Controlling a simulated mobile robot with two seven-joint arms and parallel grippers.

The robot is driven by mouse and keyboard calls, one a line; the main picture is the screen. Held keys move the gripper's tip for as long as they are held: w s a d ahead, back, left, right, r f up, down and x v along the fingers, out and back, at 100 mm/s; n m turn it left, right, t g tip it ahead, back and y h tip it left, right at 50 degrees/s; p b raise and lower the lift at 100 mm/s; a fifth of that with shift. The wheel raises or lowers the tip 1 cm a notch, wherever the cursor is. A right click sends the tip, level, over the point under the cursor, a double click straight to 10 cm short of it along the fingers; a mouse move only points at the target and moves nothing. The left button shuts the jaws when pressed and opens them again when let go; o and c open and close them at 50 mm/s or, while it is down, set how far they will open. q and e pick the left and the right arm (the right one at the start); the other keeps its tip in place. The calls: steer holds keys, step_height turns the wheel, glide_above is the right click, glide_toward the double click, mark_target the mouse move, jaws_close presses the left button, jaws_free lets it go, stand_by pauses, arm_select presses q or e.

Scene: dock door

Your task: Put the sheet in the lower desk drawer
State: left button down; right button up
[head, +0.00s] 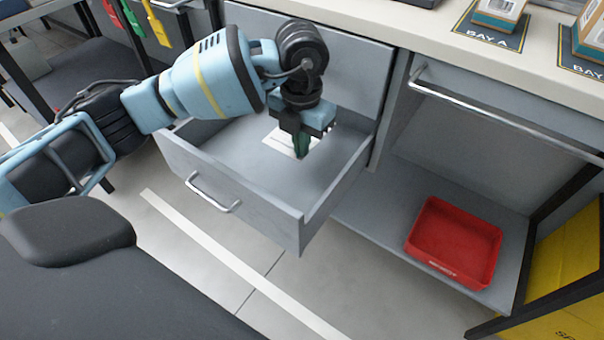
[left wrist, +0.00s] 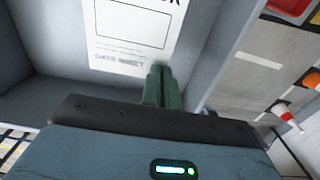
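The desk drawer (head: 225,210) is pulled open below a shut grey front panel (head: 345,65). The white printed sheet (head: 283,143) is inside the drawer's outline, partly hidden behind my left gripper (head: 302,150). In the left wrist view the sheet (left wrist: 135,25) shows face up, with its lower edge at the fingertips of my left gripper (left wrist: 162,72). The fingers are close together, shut on the sheet's edge as far as I can see. Whether the sheet touches the drawer floor is unclear. My right gripper is out of view.
A red bin (head: 455,242) stands on the low grey shelf (head: 360,225) right of the drawer. A shut drawer with a long handle (head: 500,115) is above it. Boxes on bay mats (head: 488,25) stand on the desk top. Orange-and-white cones (left wrist: 282,110) show in the left wrist view.

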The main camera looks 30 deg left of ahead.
arm_select(q)
glide_above(301, 184)
step_height(301, 184, down, 4)
steer(key=shift+f+b, duration=0.2)
steer(key=shift+b, duration=0.1)
steer(key=shift+f+b, duration=0.5)
steer(key=shift+f, duration=2.05)
steer(key=c, duration=1.7)
jaws_free()
steer(key=shift+f, duration=0.1)
step_height(301, 184, up, 12)
steer(key=shift+r+p, duration=0.15)
steer(key=shift+p, duration=1.05)
